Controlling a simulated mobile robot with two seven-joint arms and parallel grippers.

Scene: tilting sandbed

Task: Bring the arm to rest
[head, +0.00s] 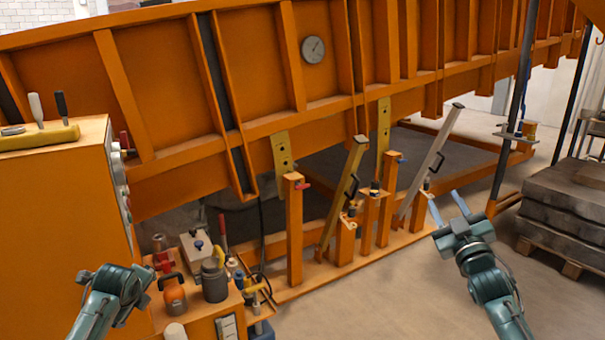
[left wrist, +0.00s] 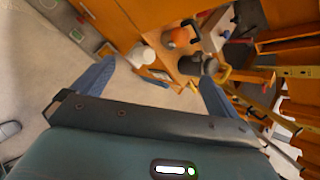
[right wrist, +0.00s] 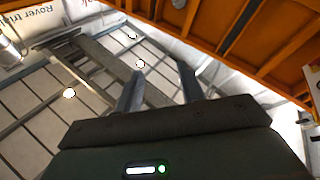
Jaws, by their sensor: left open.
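Two slanted arms stand under the orange sandbed (head: 235,75): an olive-yellow arm (head: 342,195) and a grey arm (head: 430,165), each with a black handle. Both lean up to the right, with their lower ends at the orange base frame. Which one the task means, I cannot tell. My right gripper (head: 447,206) is open and empty, right of the grey arm's lower end and apart from it. It also shows open in the right wrist view (right wrist: 160,85). My left gripper (head: 143,290) is at the lower left; the left wrist view (left wrist: 155,85) shows it open and empty.
A bench with a grey cylinder (head: 214,281), an orange rounded item (head: 174,296) and small tools is beside my left gripper. An orange cabinet (head: 55,215) stands at left. Stacked slabs (head: 565,205) on a pallet are at right. Floor (head: 380,305) in front is clear.

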